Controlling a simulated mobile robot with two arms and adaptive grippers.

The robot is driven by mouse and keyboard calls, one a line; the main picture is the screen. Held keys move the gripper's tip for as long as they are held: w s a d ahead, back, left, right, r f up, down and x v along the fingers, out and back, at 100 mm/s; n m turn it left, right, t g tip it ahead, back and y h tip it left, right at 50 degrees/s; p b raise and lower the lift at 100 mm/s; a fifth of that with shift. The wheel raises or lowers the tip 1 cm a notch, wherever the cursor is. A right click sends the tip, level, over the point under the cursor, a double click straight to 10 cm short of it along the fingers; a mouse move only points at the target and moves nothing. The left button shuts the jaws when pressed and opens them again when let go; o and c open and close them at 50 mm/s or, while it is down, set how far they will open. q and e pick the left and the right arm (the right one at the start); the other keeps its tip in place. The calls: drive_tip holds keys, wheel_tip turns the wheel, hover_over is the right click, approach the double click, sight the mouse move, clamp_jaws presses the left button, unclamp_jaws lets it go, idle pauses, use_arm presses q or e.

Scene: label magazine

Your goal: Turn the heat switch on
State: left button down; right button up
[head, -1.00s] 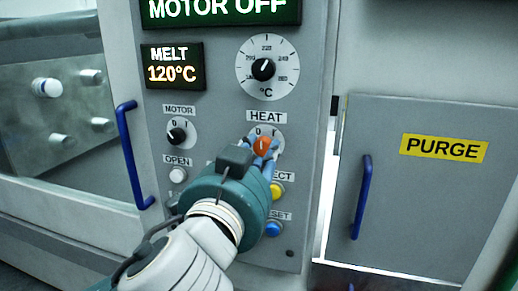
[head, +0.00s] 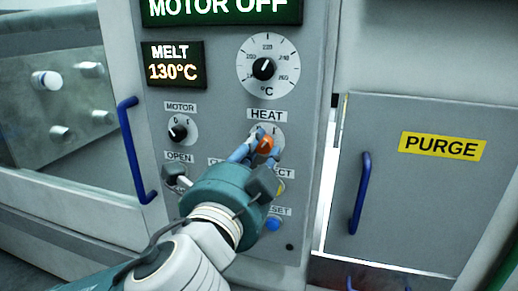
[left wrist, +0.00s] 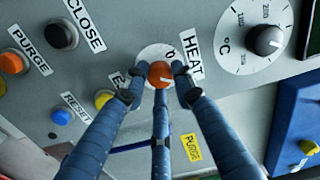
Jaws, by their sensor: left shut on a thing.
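The heat switch is an orange knob (head: 265,145) on a round white dial, under the HEAT label (head: 267,115) on the grey control panel. It also shows in the left wrist view (left wrist: 161,72), with a 0 mark on the dial beside it. My left gripper (head: 259,149) has its blue fingers closed around the knob. In the left wrist view two fingers touch it from either side and a third reaches it from below. The fingers hide part of the dial, and I cannot tell for sure where the knob points. My right gripper is not in view.
The panel has a MELT display (head: 174,65) reading 130°C, a MOTOR OFF display (head: 222,8), a temperature dial (head: 264,68) and a motor knob (head: 178,132). A blue reset button (head: 272,224) is below my gripper. Blue handles stand out at left (head: 136,152) and right (head: 360,194).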

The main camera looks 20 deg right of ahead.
use_arm(q)
drive_tip(key=shift+r, duration=0.25)
drive_tip(key=c, duration=1.5)
unclamp_jaws()
drive_tip(key=shift+c, duration=0.2)
drive_tip(key=shift+o, duration=0.7)
drive_tip(key=shift+d+f, duration=0.15)
drive_tip(key=v, duration=0.7)
drive_tip(key=shift+s, duration=0.25)
drive_tip(key=shift+f, duration=0.1)
